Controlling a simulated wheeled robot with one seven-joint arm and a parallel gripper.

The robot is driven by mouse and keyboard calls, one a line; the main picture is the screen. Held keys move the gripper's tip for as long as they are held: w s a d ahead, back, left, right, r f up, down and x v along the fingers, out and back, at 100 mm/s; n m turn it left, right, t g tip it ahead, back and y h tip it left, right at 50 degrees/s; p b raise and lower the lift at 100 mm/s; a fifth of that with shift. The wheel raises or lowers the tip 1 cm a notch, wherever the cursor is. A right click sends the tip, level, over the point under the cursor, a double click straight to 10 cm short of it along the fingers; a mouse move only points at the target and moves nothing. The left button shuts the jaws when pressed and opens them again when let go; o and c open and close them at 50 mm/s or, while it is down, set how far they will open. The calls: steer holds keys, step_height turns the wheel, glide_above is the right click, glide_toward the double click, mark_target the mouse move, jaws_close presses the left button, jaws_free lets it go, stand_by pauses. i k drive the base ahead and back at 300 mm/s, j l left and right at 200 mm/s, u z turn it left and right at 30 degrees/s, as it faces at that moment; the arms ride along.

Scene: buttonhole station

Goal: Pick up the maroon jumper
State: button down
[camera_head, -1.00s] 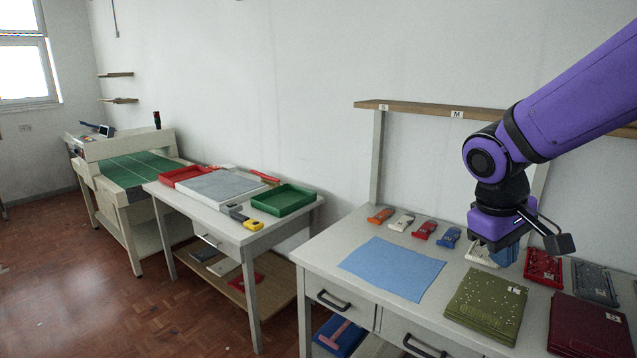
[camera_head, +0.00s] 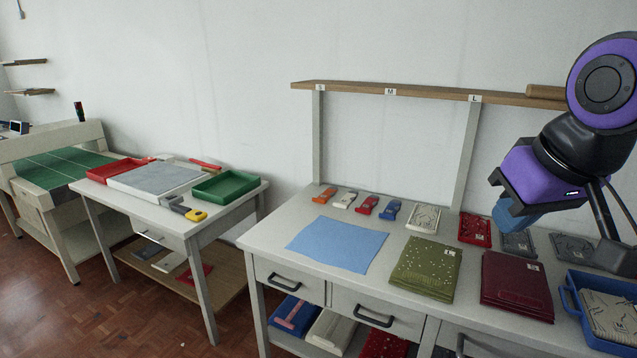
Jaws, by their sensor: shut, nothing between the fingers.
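The maroon jumper (camera_head: 513,287) lies folded flat on the worktable, right of a folded olive garment, with a small white label on its upper right part. My gripper (camera_head: 514,217) hangs above the back right of the table, over the row of small button trays. It is shut and empty, up and behind the jumper, and not touching it. The jumper is in full view.
The olive garment with pale dots (camera_head: 424,269) and a flat blue cloth (camera_head: 338,244) lie left of the jumper. A blue crate (camera_head: 573,303) holding a pale labelled garment stands close to its right. A labelled shelf (camera_head: 430,94) runs along the back.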

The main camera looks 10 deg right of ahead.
mark_target(514, 285)
steer(key=z, duration=1.3)
